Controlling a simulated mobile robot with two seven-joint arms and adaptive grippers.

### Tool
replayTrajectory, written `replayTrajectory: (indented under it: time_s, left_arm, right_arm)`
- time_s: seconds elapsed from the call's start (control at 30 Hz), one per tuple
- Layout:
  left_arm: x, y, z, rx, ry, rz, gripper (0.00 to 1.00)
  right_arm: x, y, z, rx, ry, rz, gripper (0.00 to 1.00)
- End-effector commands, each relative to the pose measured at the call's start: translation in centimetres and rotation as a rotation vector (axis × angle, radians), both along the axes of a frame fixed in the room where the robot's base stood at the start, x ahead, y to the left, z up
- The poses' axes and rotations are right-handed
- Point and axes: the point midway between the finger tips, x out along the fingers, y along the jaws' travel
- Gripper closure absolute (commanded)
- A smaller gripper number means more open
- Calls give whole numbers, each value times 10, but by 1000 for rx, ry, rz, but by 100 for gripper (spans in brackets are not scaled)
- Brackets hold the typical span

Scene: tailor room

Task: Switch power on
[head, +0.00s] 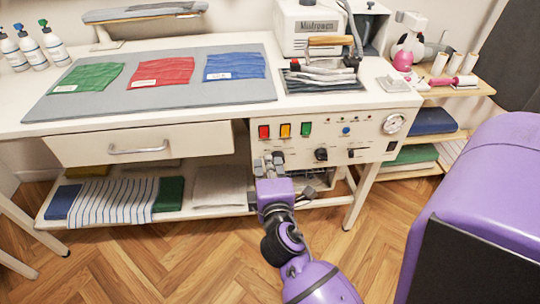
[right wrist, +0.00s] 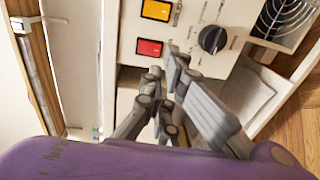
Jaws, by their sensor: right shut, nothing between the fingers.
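The white control panel (head: 330,127) is on the front of the table. It carries a red switch (head: 264,132), a yellow switch (head: 285,130) and a green switch (head: 306,129) in a row. Their labels are too small to read. My right gripper (head: 268,160) is shut and empty, just below the red switch. In the right wrist view the gripper's fingertips (right wrist: 173,62) are beside the red switch (right wrist: 149,47); I cannot tell whether they touch the panel. The yellow switch (right wrist: 155,10) and a black knob (right wrist: 212,39) show there too. My left gripper is not in view.
A drawer (head: 140,145) stands slightly open left of the panel. A blue button (head: 346,131), knobs and a round gauge (head: 393,123) are to the panel's right. An iron (head: 325,70) rests on the tabletop above. A low shelf (head: 215,206) with folded cloth lies below.

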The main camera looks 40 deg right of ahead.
Motion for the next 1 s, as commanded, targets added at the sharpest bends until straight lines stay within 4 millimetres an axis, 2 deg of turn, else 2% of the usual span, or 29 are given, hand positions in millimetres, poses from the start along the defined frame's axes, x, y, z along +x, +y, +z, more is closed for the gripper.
replayTrajectory:
  time_s: [0.03,0.2,0.4,0.6,0.9,1.0]
  left_arm:
    - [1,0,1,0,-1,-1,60]
    - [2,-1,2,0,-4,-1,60]
    - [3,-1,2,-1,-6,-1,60]
    - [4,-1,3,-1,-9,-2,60]
    - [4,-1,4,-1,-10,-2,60]
    - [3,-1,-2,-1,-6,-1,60]
  right_arm:
    - [11,-6,0,-4,-2,2,100]
    - [40,-24,-4,-2,-1,1,100]
    - [63,-38,-10,0,1,0,100]
    - [71,-44,-11,1,1,0,100]
    - [72,-44,-11,1,1,0,100]
    - [72,-44,-14,-3,-7,0,100]
